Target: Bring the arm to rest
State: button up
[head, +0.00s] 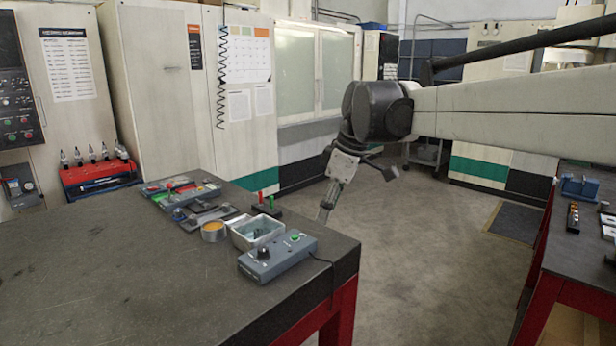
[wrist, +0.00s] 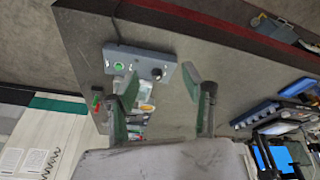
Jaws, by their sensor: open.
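My gripper (head: 328,203) shows in the head view past the far right edge of the left workbench, pointing down with my arm reaching in from the right. Part of it is dark and small there. In the wrist view the two green-padded fingers of my gripper (wrist: 160,90) stand apart with nothing held between them. A grey control box (head: 278,257) with a green button and a dark knob lies on the workbench (head: 110,260). The control box (wrist: 138,63) also shows beyond the fingers in the wrist view.
A clear tray (head: 246,240), an orange-topped round tin (head: 213,232) and red and green levers (head: 266,205) crowd the bench's right side. A red tool rack (head: 98,178) stands behind. A second bench (head: 562,235) is at right. Open floor (head: 430,250) lies between.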

jog(key=s+d+f+m+t+h, duration=0.1)
jog(key=s+d+f+m, duration=0.3)
jog(key=s, duration=0.5)
jog(key=s+d+f+m+t+h, duration=0.1)
jog(key=s+d+f+m, duration=0.3)
jog(key=s, duration=0.5)
jog(key=s+d+f+m+t+h, duration=0.1)
jog(key=s+d+f+m+t, duration=0.2)
jog(key=s+d+m, duration=0.3)
jog(key=s+d+f, duration=0.1)
jog(key=s, duration=0.3)
jog(key=shift+d+f+t, duration=0.15)
jog(key=shift+d+t, duration=0.15)
